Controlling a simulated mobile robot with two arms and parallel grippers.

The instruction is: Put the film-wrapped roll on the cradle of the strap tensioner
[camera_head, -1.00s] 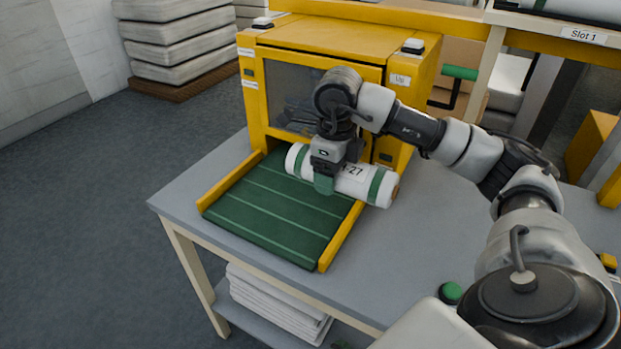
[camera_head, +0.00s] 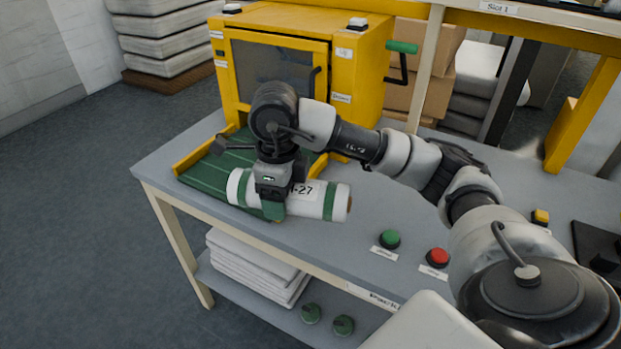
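The film-wrapped roll (camera_head: 319,200), white with green bands and a label ending in "27", is in my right gripper (camera_head: 272,206). The gripper comes down from above and is shut around the roll near its middle-left. The roll lies roughly level, in front of the green ramp (camera_head: 205,174) of the yellow machine; whether it touches the table is hard to tell. My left gripper is not in view. I cannot clearly make out the strap tensioner or its cradle; a dark device (camera_head: 597,246) is cut off at the right edge.
The yellow machine (camera_head: 362,80) stands behind on the grey table (camera_head: 395,205), its door closed. A green button (camera_head: 390,238) and a red button (camera_head: 437,257) sit near the front edge. A yellow button (camera_head: 541,216) is further right.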

